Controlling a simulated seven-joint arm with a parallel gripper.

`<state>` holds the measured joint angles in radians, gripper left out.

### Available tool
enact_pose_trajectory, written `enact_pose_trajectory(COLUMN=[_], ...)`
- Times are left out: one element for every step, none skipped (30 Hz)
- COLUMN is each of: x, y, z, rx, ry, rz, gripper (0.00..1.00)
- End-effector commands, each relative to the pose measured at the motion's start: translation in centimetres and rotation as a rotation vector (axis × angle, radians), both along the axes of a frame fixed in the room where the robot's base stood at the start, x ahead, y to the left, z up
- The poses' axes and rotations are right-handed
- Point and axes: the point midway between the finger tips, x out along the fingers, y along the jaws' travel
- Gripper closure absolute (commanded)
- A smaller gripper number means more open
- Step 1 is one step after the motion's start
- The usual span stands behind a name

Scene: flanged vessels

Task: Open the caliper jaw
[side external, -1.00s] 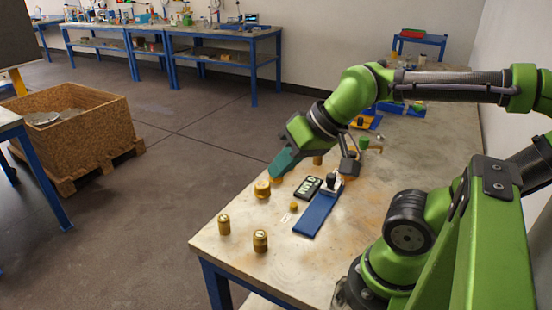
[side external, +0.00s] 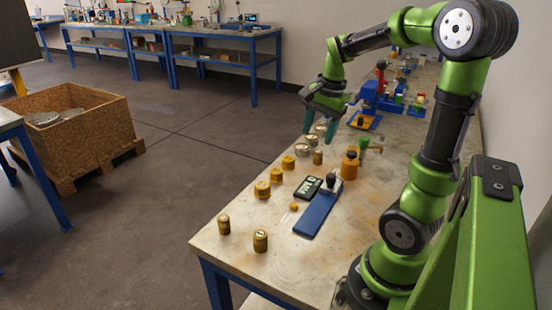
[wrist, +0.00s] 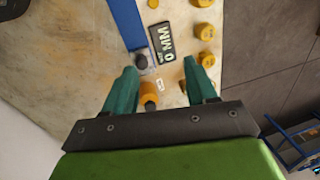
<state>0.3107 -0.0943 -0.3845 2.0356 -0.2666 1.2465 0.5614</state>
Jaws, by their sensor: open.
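The caliper lies on the table as a blue bar (side external: 318,212) with a dark knob (side external: 331,181) at its far end and a black display (side external: 308,187) beside it. In the wrist view the display (wrist: 163,43) reads 0 MM, next to the blue bar (wrist: 127,20) and the knob (wrist: 141,61). My gripper (side external: 319,130) has two teal fingers, apart and empty, pointing down behind the caliper. In the wrist view the gripper (wrist: 159,68) frames an orange-brown cylinder (wrist: 149,96), with the caliper beyond the fingertips. Any fine jaw detail is too small to tell.
Several brass-coloured weights (side external: 262,189) line the table's left edge. An orange-brown bottle-like object (side external: 350,166) and a green-topped post (side external: 363,147) stand right of the fingers. Blue equipment (side external: 369,97) is farther back.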

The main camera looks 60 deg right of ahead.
Motion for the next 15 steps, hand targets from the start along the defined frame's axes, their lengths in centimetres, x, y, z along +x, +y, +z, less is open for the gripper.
enact_pose_trajectory(x=[-1.0, -1.6, -2.1, -2.4, -2.6, -2.7, -2.8, -2.9, -3.0, -3.0, -3.0, -3.0, -2.9, -2.9, -3.0], y=[-3.0, -4.2, -5.3, -5.8, -6.1, -6.2, -6.1, -6.0, -5.8, -5.8, -5.7, -5.7, -5.7, -5.7, -5.7], z=[-0.3, -0.2, 0.0, 0.2, 0.5, 1.0, 1.2, 1.2, 1.1, 1.1, 0.9, 0.7, 0.4, 0.1, -0.5], rx=[0.018, 0.025, 0.032, 0.037, 0.039, 0.044, 0.049, 0.054, 0.061, 0.065, 0.067, 0.067, 0.068, 0.069, 0.068], ry=[0.068, 0.096, 0.123, 0.137, 0.146, 0.149, 0.151, 0.156, 0.162, 0.164, 0.164, 0.164, 0.164, 0.165, 0.166], rz=[-0.202, -0.305, -0.421, -0.492, -0.551, -0.611, -0.646, -0.672, -0.698, -0.711, -0.719, -0.724, -0.725, -0.725, -0.723], gripper=[0.43, 0.43, 0.43, 0.43, 0.43, 0.43, 0.43, 0.43, 0.43, 0.43, 0.43, 0.43, 0.43, 0.43, 0.43])
